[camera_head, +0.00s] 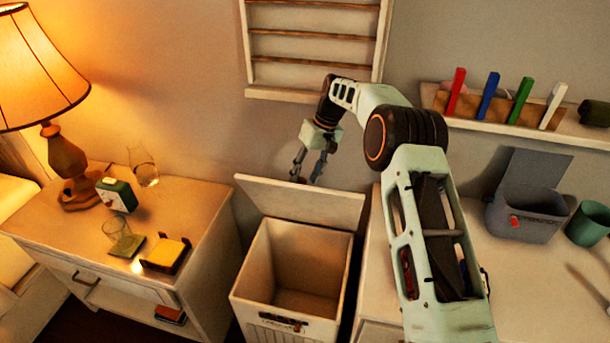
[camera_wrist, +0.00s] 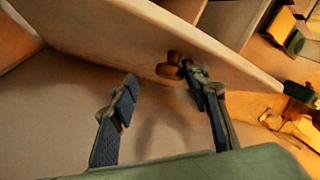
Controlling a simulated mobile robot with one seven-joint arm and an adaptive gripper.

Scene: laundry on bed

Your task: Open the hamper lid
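The white hamper (camera_head: 248,292) stands between the nightstand and the counter. Its lid (camera_head: 300,203) is raised, tilted up at the back edge, and the hollow inside shows and looks empty. My gripper (camera_head: 305,178) is at the lid's upper edge, on the wall side. In the wrist view the lid (camera_wrist: 112,37) crosses the picture, with a round brown knob (camera_wrist: 170,67) on its outer face. My gripper (camera_wrist: 161,76) has its fingers spread apart there. The right finger is beside the knob and overlaps it in the picture; I cannot tell if they touch. Nothing is held.
The nightstand (camera_head: 62,227) at left bears a lit lamp (camera_head: 40,65), glasses and small items. The counter (camera_head: 515,262) at right bears a grey open box (camera_head: 525,218) and a green cup (camera_head: 588,224). A wall shelf (camera_head: 590,132) and a wooden rack (camera_head: 270,95) are behind.

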